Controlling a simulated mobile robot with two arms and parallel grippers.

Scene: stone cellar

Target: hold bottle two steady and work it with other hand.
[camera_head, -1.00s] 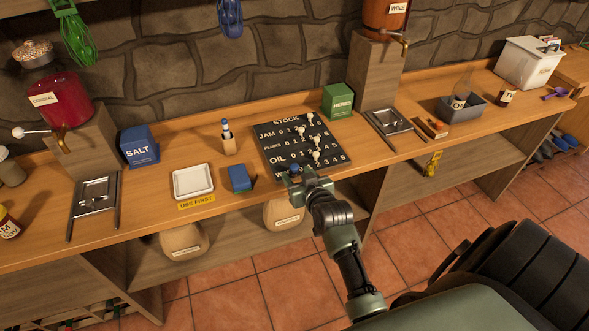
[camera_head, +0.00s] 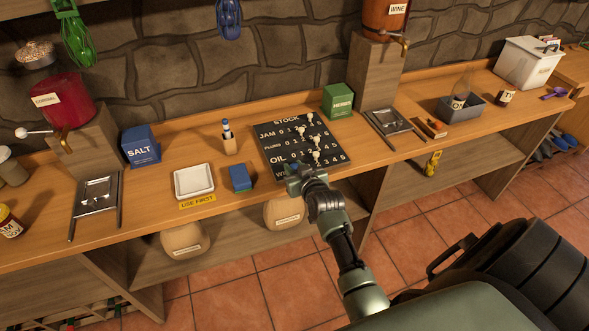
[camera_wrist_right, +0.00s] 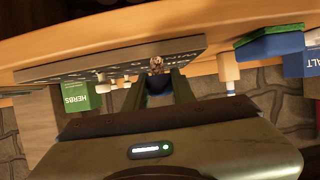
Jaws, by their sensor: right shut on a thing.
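My right gripper (camera_head: 296,178) is at the near edge of the black stock board (camera_head: 329,156), beside its lowest row. In the right wrist view the gripper (camera_wrist_right: 158,88) is shut on a small dark blue thing (camera_wrist_right: 158,99), with a small round metallic end just past the fingertips. Most of the held thing is hidden by the fingers. A clear bottle (camera_head: 463,85) with a label stands in a grey bin (camera_head: 468,113) at the right of the counter. Its label is too small to read, so I cannot tell whether it is bottle two. My left gripper is not in view.
A blue block (camera_head: 240,178), white tray (camera_head: 193,181), small bottle with a blue top (camera_head: 228,138) and blue salt box (camera_head: 141,146) stand left of the board. The green herbs box (camera_head: 338,100) is behind it. The counter's front edge runs close below my gripper.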

